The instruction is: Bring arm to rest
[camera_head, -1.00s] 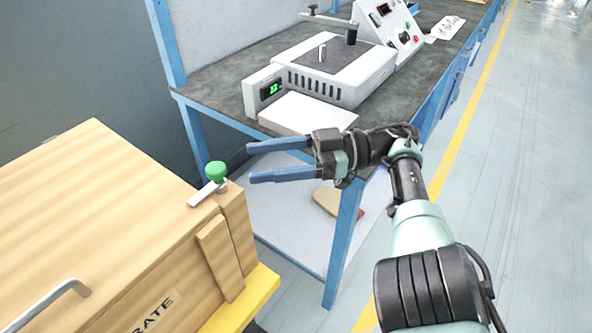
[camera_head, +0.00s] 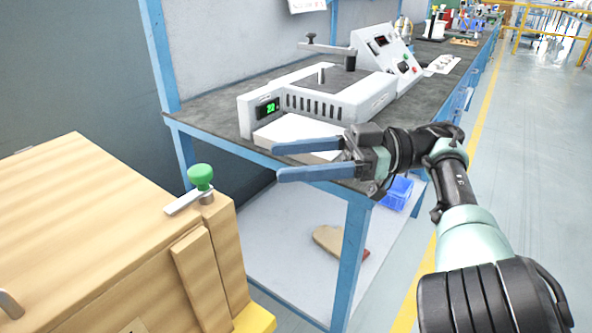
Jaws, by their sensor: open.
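My gripper (camera_head: 277,162) is open and empty, with its two blue fingers apart and pointing left. It shows in front of the near edge of the workbench (camera_head: 215,105). A white block or pad (camera_head: 297,128) lies on the bench, partly hidden behind the upper finger. My arm reaches in from the lower right, bent at the elbow.
A grey machine (camera_head: 330,90) with a green display stands on the bench, with a control box (camera_head: 385,55) behind it. A wooden crate (camera_head: 80,220) with a green knob (camera_head: 201,177) is at the left. A blue bin (camera_head: 398,192) sits under the bench. The right floor is clear.

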